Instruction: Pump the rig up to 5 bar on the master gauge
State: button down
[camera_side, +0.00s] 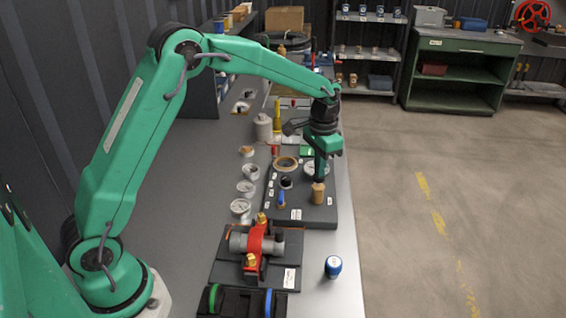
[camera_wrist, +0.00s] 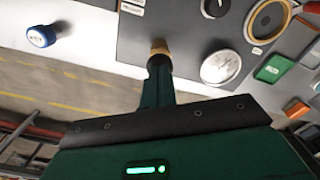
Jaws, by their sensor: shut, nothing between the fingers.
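My gripper (camera_side: 319,178) is shut and points down over the dark rig panel (camera_side: 310,213). Its fingertips are at the top of an upright tan knob (camera_side: 318,195), touching it or nearly so. In the wrist view the closed fingertips (camera_wrist: 160,62) meet the same tan knob (camera_wrist: 160,46). A large white-faced gauge (camera_wrist: 220,67) sits beside the knob; in the side view it is partly behind my gripper. Its reading is too small to tell. A brass-rimmed round fitting (camera_side: 286,163) and a small blue lever (camera_side: 281,200) are also on the panel.
A red clamp (camera_side: 254,250) on a grey cylinder stands in front of the panel. A blue-capped jar (camera_side: 333,266) is near the right bench edge. Several loose gauges (camera_side: 241,207) lie left of the panel. A yellow upright (camera_side: 277,115) stands behind.

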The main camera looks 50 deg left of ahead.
jog(key=shift+f, duration=0.55)
jog(key=shift+r, duration=1.6)
jog(key=shift+f, duration=0.35)
